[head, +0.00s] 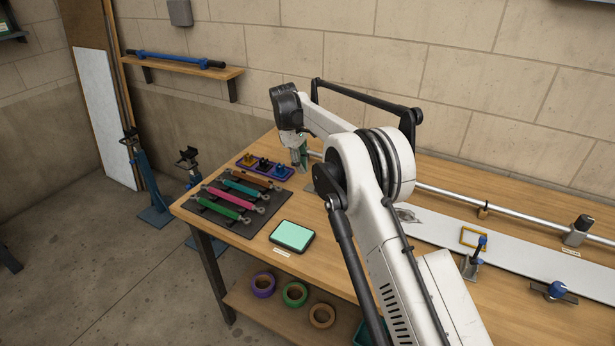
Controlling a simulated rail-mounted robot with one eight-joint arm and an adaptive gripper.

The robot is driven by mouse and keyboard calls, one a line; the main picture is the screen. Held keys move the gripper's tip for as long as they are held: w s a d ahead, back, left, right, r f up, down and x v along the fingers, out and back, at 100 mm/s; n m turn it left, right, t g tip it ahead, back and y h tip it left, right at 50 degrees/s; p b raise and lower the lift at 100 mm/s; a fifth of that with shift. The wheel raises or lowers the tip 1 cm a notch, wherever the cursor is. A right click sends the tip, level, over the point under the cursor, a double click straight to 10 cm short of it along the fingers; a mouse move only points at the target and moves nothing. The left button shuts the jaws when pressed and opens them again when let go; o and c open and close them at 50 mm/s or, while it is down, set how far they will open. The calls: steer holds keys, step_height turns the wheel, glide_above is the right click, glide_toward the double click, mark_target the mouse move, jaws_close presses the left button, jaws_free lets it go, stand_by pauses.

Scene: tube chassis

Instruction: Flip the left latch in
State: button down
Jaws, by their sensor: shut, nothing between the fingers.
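My gripper (299,160) is at the back of the bench, by the left end of a long silver tube (450,194). It points down and is small in the view; its fingers look shut, with nothing seen between them. A small green part (304,154) shows right beside the fingers; I cannot tell whether they touch. I cannot make out the left latch clearly: the gripper and my arm cover much of the tube's left end. At the right, a grey block with a dark knob (578,230) stands at the tube.
A purple tray with knobs (264,167) and a dark mat with coloured tools (238,222) lie left of the gripper. A green-screened pad (292,235) sits in front. A white rail (500,256) and blue-handled clamps (474,258) are at the right. A black bar handle (370,98) rises behind my arm.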

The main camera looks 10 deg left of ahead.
steer(key=v, duration=0.6)
steer(key=shift+r, duration=0.4)
steer(key=shift+r, duration=0.1)
steer(key=s+d+r+m, duration=0.2)
steer(key=d+r, duration=0.4)
steer(key=r, duration=0.2)
steer(key=s+d+r+m+t+y, duration=0.2)
steer(key=s+d+r+m+t, duration=0.25)
steer(key=s+d+r, duration=1.05)
steer(key=s+d+f+m+t, duration=0.15)
steer(key=s+d, duration=0.25)
steer(key=s, duration=0.4)
steer(key=s+d+f+m, duration=0.1)
steer(key=s+d+m, duration=0.15)
steer(key=s, duration=0.55)
steer(key=s+d+f+m+t, duration=0.1)
steer(key=s+d+f, duration=0.1)
steer(key=s+f, duration=0.3)
steer(key=s+d+f+m+t, duration=0.1)
steer(key=s+f, duration=0.4)
steer(key=s, duration=0.5)
steer(key=shift+s+d+m+y, duration=0.15)
steer(key=shift+d+m+y, duration=0.15)
steer(key=shift+d+m, duration=0.5)
